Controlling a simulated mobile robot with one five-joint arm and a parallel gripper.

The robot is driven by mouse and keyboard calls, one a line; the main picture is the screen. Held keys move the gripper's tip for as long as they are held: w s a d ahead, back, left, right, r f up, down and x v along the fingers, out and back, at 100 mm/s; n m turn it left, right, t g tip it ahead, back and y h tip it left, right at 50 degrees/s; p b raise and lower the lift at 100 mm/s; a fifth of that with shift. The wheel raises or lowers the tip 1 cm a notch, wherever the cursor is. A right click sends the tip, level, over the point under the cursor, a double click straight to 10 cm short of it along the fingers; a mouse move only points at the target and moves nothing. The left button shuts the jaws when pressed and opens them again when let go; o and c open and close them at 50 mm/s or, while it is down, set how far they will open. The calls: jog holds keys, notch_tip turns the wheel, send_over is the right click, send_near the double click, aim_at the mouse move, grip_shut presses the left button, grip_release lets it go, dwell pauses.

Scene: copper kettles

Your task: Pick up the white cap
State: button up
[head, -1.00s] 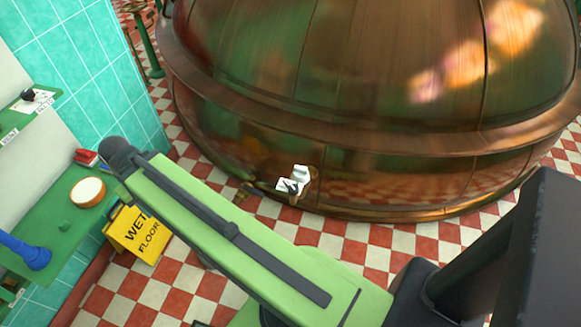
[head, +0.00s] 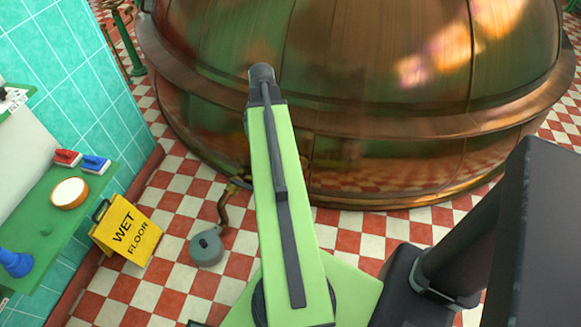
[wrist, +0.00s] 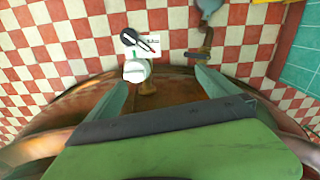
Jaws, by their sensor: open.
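A rounded white piece, which looks like the white cap (wrist: 136,71), shows in the wrist view, left of centre. It sits by a small brassy fitting (wrist: 147,88) at the copper kettle's side. My gripper (wrist: 161,77) is open and empty, with one finger on each side of the view. The cap lies nearer the left fingertip, in the left part of the gap; I cannot tell the depth between them. In the head view my arm hides the cap and the gripper.
Next to the cap are a black-handled tool (wrist: 136,38) and a white label card (wrist: 150,41). The big copper kettle (head: 400,110) fills the back. A green shelf (head: 50,215) is at left.

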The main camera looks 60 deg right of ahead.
jog(key=s+d+m, duration=0.2)
jog(key=s+d, duration=0.4)
jog(key=f+b, duration=1.2)
jog(key=f, duration=0.1)
jog(key=shift+s+a+b, duration=0.15)
jog(key=shift+a+b, duration=0.15)
jog(key=shift+b, duration=0.1)
jog(key=f+b, duration=0.5)
jog(key=shift+w+d+f, duration=0.15)
jog(key=shift+w+d, duration=0.05)
jog(key=shift+d, duration=0.1)
jog(key=shift+c, duration=0.2)
jog(key=c, duration=1.3)
jog(key=shift+r, duration=0.2)
